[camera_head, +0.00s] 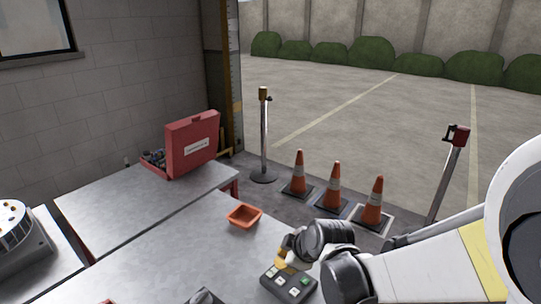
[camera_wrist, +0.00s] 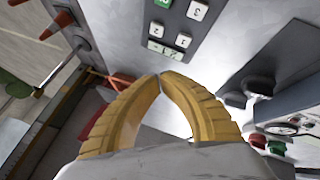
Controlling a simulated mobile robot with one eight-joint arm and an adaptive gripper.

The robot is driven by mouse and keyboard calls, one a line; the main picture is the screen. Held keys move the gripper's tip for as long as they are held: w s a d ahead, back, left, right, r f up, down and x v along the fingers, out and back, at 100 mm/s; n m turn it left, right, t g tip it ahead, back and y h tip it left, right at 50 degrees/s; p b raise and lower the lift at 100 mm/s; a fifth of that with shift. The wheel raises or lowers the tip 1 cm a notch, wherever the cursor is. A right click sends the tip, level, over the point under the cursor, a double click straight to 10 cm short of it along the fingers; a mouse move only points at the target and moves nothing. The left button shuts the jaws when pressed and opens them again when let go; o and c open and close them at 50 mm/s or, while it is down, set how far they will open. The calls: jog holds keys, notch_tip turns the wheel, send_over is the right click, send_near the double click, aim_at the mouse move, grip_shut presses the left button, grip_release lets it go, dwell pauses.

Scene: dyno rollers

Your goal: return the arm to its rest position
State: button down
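My gripper (camera_head: 290,254) is over the table, just above and behind a dark box with several pale buttons and a green one (camera_head: 288,285). In the wrist view, the two yellow fingers of my gripper (camera_wrist: 161,79) curve together and their tips meet. Nothing shows held between them. The button box (camera_wrist: 178,28) lies beyond the fingertips there, with numbers on its keys, apart from the fingers. My white arm (camera_head: 430,265) reaches in from the right.
The grey table (camera_head: 190,262) holds a small orange tray (camera_head: 244,215). An open red case (camera_head: 192,143) stands on the table behind. Orange cones (camera_head: 336,186) and posts (camera_head: 264,135) stand on the floor beyond. A device with red and green knobs (camera_wrist: 277,147) is at the wrist view's right.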

jog(key=s+d+r+m+h, duration=0.2)
jog(key=s+d+r+m, duration=0.3)
jog(key=s+d+m, duration=0.2)
jog(key=s+d+r+m+h, duration=0.1)
jog(key=s+d+r+m, duration=0.5)
jog(key=s, duration=0.5)
jog(key=shift+s+d+r+m+t+h, duration=0.15)
jog(key=shift+s+d+m+t+h, duration=0.25)
jog(key=shift+d+m, duration=0.6)
